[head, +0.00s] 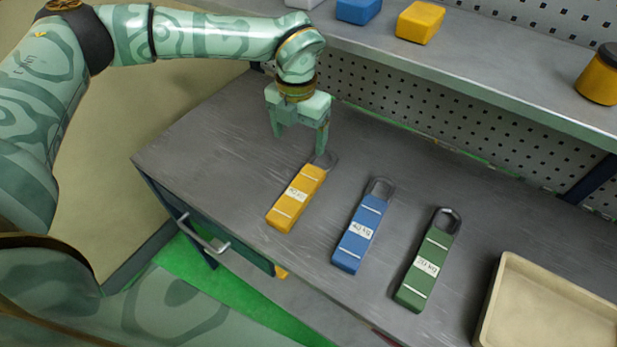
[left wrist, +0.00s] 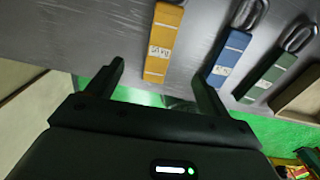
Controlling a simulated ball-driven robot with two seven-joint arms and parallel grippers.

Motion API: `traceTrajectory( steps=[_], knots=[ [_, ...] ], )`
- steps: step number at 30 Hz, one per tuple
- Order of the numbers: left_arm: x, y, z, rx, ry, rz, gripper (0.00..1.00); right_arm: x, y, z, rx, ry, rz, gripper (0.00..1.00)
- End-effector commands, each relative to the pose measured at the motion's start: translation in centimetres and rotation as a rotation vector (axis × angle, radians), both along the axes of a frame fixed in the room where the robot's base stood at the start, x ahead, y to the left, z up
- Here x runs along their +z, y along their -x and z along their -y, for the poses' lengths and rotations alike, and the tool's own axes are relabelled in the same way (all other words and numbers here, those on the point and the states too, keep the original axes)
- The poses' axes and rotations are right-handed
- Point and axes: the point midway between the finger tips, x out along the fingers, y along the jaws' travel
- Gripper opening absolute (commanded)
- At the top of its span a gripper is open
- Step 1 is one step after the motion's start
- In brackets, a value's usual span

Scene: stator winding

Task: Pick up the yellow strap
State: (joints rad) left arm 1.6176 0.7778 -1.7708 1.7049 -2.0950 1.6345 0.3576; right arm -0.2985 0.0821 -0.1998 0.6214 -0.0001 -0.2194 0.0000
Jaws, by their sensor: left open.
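The yellow strap (head: 296,199) lies flat on the grey workbench, with a white label and a dark loop at its far end. My left gripper (head: 300,143) is open and empty, above the bench near the strap's loop end. In the left wrist view, the yellow strap (left wrist: 163,45) shows beyond and between the open fingers of my left gripper (left wrist: 160,80), not touching them. My right gripper is not in view.
A blue strap (head: 361,234) and a green strap (head: 427,269) lie to the right of the yellow one. A beige tray (head: 497,300) stands at the right. A shelf (head: 480,85) with yellow and blue blocks runs along the back, above a perforated panel.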

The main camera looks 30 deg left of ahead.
Motion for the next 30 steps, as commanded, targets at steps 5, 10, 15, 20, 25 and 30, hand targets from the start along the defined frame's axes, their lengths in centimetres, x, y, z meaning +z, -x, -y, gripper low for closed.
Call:
traceTrajectory(
  steps=[5, 10, 15, 20, 25, 30],
  knots=[
    [-4.1, 0.2, 0.0, 0.0, -0.001, -0.007, 0.8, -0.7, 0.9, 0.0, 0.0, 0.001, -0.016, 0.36],
    [-8.2, 0.2, 0.0, 0.0, -0.002, -0.006, 0.8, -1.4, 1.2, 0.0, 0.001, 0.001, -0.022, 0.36],
    [-10.4, 0.1, 0.0, 0.0, 0.0, -0.003, 0.8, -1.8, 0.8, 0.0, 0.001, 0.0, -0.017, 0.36],
    [-11.2, 0.1, 0.1, 0.0, 0.0, -0.002, 0.8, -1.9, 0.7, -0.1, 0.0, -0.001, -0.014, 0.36],
    [-13.9, 0.2, 0.6, 0.0, -0.002, -0.006, 0.8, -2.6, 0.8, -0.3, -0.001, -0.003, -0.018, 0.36],
    [-15.9, 0.1, 0.6, 0.0, 0.0, -0.003, 0.8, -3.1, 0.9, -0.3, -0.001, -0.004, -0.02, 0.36]
  ],
)
